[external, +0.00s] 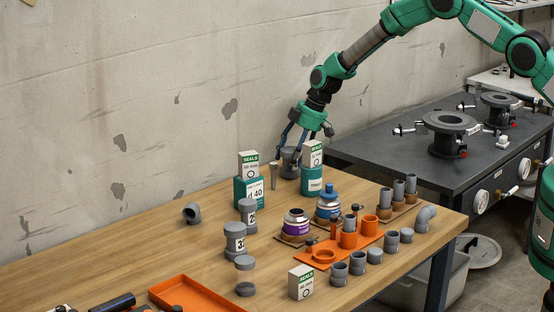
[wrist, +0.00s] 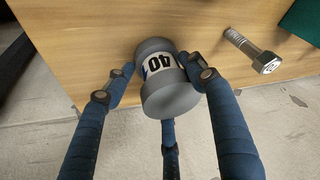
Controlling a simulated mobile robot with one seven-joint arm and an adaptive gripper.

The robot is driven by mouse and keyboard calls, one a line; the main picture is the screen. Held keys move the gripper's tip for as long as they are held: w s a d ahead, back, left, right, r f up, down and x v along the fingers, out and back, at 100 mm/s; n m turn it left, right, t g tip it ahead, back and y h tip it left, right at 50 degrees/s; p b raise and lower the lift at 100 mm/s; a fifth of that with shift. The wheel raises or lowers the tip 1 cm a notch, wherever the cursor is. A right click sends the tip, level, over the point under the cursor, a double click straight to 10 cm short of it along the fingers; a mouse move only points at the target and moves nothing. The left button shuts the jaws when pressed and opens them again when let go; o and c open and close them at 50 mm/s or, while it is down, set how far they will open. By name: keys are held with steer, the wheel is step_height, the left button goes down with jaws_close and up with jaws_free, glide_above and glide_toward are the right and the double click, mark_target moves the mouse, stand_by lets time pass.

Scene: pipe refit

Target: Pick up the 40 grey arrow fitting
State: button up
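The 40 grey fitting (wrist: 170,95) is a grey spool-shaped piece with a white label reading 40 and a dark mark beside the number. In the external view this fitting (external: 290,163) is at the back edge of the wooden table, partly behind my fingers. My gripper (external: 292,146) points down over it. In the wrist view my gripper's (wrist: 160,80) blue fingers surround the fitting, one on the left, one on the right, a third below. The side fingertips lie close against its labelled middle; I cannot tell whether they press on it.
A bolt (wrist: 265,61) stands close to the fitting. A teal d 40 box (external: 249,192) and another teal box (external: 312,180) with white seals cartons on top flank it. Grey fittings, jars and an orange rack (external: 323,256) fill the table's front right. The wall is close behind.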

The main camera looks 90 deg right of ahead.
mark_target(290, 148)
stand_by(0.5)
steer(key=shift+r, duration=0.35)
steer(key=shift+c, duration=0.3)
step_height(290, 148, up, 3)
steer(key=shift+w+r+p, duration=0.1)
steer(key=shift+p, duration=0.3)
steer(key=s+a+r, duration=0.1)
steer(key=s+a, duration=0.7)
steer(key=s, duration=0.5)
steer(key=shift+s+a, duration=0.15)
steer(key=shift+s, duration=0.25)
